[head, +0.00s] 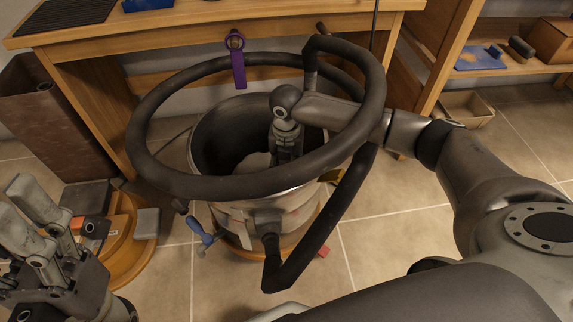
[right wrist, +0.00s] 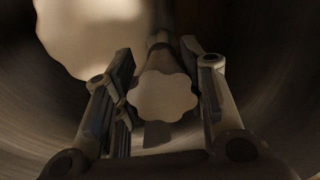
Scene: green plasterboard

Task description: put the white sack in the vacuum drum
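The vacuum drum (head: 206,150) stands open in the middle of the head view, with a black hose looped over its rim. My right gripper (head: 284,150) reaches down into it. In the right wrist view its fingers (right wrist: 168,62) are spread apart. The pale sack's scalloped end (right wrist: 162,97) shows between them, and I see no finger clearly pressing on it. A larger pale scalloped shape (right wrist: 90,35) lies behind at upper left. In the head view a pale patch of the sack (head: 255,160) shows inside the drum. My left gripper (head: 14,196) is open and empty at lower left.
The hose (head: 146,125) arches around the drum and near my right forearm. A wooden bench (head: 190,40) stands behind, with a purple tool (head: 238,68) hanging from it. A round wooden base with boxes (head: 130,250) is at left.

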